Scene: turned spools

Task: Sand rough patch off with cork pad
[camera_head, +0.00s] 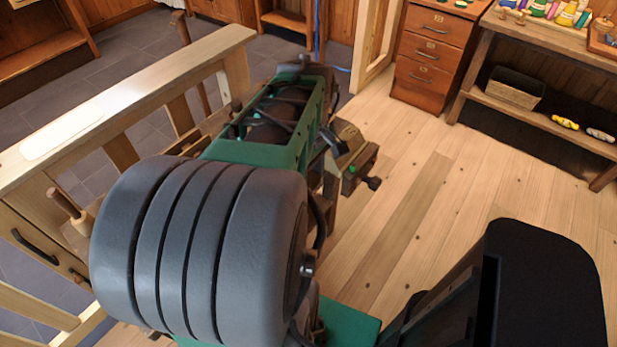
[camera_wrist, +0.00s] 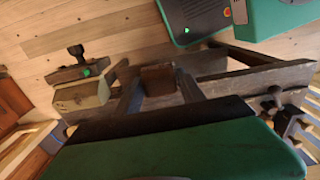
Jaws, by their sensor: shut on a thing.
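A brown block that looks like the cork pad (camera_wrist: 158,80) sits between the two dark fingers of my gripper (camera_wrist: 158,84) in the wrist view. My gripper is shut on it, with floorboards behind. In the head view my arm hides the pad and fingertips. A light wooden rail (camera_head: 172,88) runs diagonally along the left in the head view. A pale, rounded, long patch (camera_head: 62,134) lies on its top face near the left edge; whether it is rough cannot be told. The pad is apart from this patch, off to its right.
A drawer cabinet (camera_head: 433,57) stands at the back right. Beside it is a workbench (camera_head: 560,32) with coloured spools on top and a basket (camera_head: 514,88) on its lower shelf. The plank floor (camera_head: 410,190) between is clear. Uprights stand under the rail.

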